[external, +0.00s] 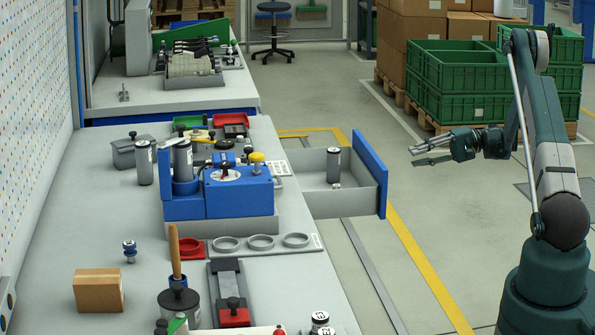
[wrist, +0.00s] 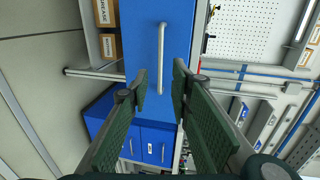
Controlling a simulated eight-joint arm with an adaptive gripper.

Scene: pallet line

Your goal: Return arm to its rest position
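My arm stands at the right in the external view. Its dark gripper (external: 416,156) points left over open floor, right of the workbench. In the wrist view the two green-padded fingers of my gripper (wrist: 162,84) are apart with nothing between them. Beyond them is a blue drawer front (wrist: 160,40) with a silver bar handle (wrist: 161,60). In the external view a blue-fronted drawer (external: 371,178) is pulled out from the bench, with a grey cylinder (external: 333,164) standing in it. My gripper is clear of the drawer.
The workbench (external: 60,240) carries a blue fixture (external: 240,195), a cardboard box (external: 98,290) and a wooden-handled tool (external: 175,252). Green crates (external: 465,85) and cartons stand on pallets behind my arm. Floor (external: 440,215) between drawer and arm is free.

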